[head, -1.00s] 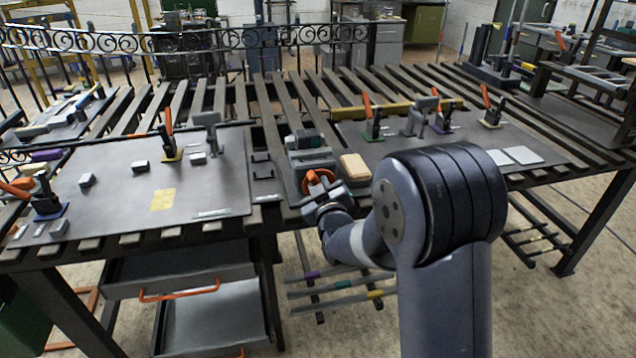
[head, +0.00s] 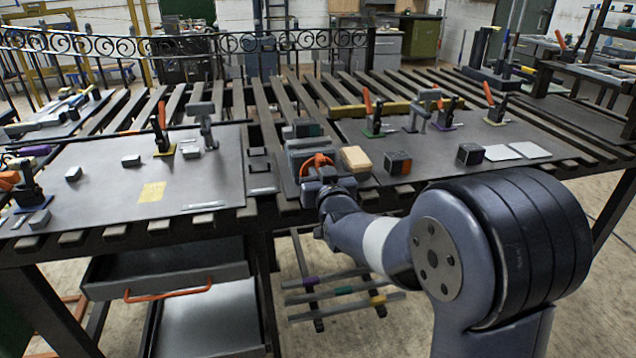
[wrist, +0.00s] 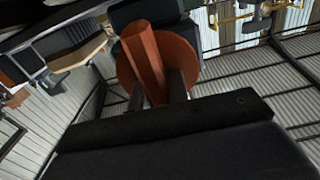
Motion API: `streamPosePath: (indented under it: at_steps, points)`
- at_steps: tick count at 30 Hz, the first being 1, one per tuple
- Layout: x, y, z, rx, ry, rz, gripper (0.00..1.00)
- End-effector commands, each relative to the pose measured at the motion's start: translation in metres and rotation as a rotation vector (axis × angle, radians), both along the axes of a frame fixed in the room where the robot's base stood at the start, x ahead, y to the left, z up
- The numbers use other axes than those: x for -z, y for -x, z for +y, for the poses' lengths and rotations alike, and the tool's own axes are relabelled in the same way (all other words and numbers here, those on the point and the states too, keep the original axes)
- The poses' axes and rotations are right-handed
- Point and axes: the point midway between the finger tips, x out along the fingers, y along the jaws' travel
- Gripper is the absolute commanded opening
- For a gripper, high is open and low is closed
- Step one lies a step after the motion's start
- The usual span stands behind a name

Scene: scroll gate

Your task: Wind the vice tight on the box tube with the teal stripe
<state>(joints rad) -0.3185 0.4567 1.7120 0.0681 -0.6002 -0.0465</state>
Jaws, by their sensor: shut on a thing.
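The vice (head: 308,146) stands on a plate at the front middle of the bench. Its orange handwheel (head: 318,160) faces me. My gripper (head: 320,176) is at the wheel, and in the wrist view its two fingers (wrist: 157,90) are shut around the wheel's orange knob (wrist: 146,55). The round wheel face (wrist: 185,60) shows behind them. A dark block with a teal-green part (head: 303,130) sits at the top of the vice; whether it is the teal-striped tube, and whether the jaws touch it, I cannot tell. A bar with a teal band (head: 343,290) lies on the low rack.
A wooden block (head: 356,159) and two dark boxes (head: 398,162) (head: 470,154) stand right of the vice. Toggle clamps (head: 160,135) stand on the left plate, with more on the right plate. An open drawer (head: 165,285) juts below the bench.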

Motion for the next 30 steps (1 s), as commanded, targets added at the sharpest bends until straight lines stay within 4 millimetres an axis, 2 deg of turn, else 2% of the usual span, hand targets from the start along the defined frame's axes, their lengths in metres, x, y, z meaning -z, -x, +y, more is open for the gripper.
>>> streamPosePath:
  at_steps: [9,23,24,30]
  points:
    - [0.0014,-0.0003,-0.0011,0.001,-0.099,0.029,0.0]
    - [0.0003,-0.0003,-0.0011,0.0,-0.109,0.033,0.0]
    - [0.0003,-0.0003,-0.0011,0.0,-0.109,0.033,0.2]
    - [0.0003,-0.0004,-0.0009,0.0,-0.108,0.033,0.36]
